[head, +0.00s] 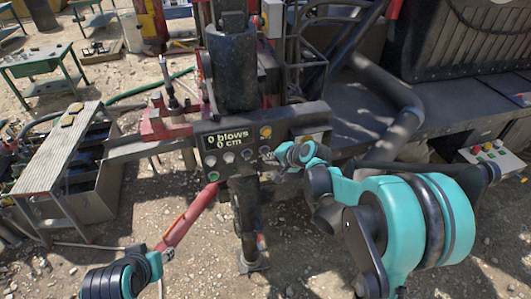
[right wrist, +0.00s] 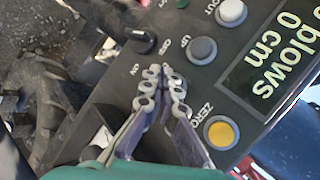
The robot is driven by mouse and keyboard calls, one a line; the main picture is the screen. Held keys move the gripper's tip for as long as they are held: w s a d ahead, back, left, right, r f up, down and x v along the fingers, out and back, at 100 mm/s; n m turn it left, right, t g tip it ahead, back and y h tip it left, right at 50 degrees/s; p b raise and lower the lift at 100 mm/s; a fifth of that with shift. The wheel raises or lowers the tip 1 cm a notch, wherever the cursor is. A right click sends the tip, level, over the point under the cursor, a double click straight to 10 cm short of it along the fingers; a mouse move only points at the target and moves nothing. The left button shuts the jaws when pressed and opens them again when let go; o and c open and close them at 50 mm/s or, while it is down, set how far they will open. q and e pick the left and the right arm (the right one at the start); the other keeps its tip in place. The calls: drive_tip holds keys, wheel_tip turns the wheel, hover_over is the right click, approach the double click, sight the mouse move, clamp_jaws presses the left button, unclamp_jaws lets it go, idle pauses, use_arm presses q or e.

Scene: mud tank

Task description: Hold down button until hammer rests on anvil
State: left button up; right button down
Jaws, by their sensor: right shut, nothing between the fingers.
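The control panel shows "0 blows 0 cm" on its display (head: 226,140). In the right wrist view its face carries a grey button (right wrist: 201,50) beside the label UP, a white button (right wrist: 231,12) near OUT, a yellow button (right wrist: 221,132) beside ZERO and a black OFF/ON knob (right wrist: 140,40). My right gripper (right wrist: 164,78) is shut and empty, its fingertips over the panel between knob and buttons; contact is unclear. A dark upright cylinder (head: 231,68), likely the hammer, stands above the panel. I cannot make out the anvil.
A second button box (head: 488,153) is at right. Gravelly ground lies in front.

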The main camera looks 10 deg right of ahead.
drive_tip(key=shift+w, duration=0.2)
idle(0.6)
drive_tip(key=shift+w, duration=0.25)
drive_tip(key=shift+w+b, duration=0.35)
drive_tip(key=shift+w, duration=0.2)
idle(2.7)
drive_tip(key=shift+s, duration=0.15)
idle(1.1)
drive_tip(key=shift+s, duration=0.85)
drive_tip(key=shift+s+d, duration=0.1)
drive_tip(key=shift+s, duration=2.4)
drive_tip(key=shift+f, duration=0.1)
